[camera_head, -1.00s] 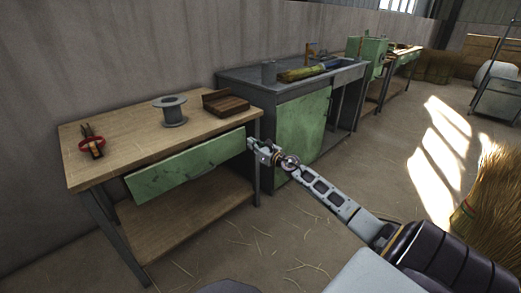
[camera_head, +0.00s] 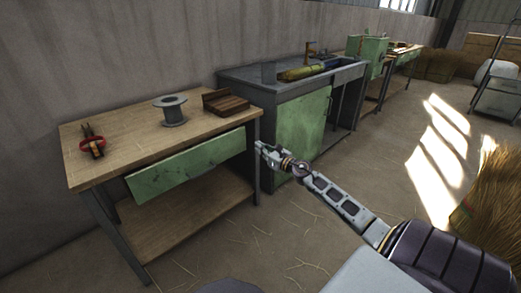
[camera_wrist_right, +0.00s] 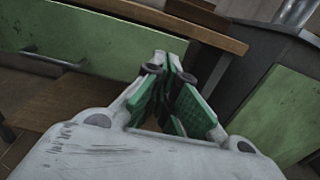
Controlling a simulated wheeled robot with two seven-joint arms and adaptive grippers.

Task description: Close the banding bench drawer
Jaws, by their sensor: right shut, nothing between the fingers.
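The banding bench (camera_head: 150,118) has a wooden top and grey legs, at the left of the head view. In the right wrist view the drawer front (camera_wrist_right: 95,40) shows at upper left with a dark bar handle (camera_wrist_right: 55,61). My right gripper (camera_head: 262,149) is shut and empty, by the bench's front right leg, just right of the drawer and apart from its face. Its closed fingers also show in the wrist view (camera_wrist_right: 172,85). My left gripper is not in view.
A lower shelf (camera_head: 180,215) is below. A green-doored metal cabinet (camera_head: 300,128) stands to the right. The floor in front is clear but for straw.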

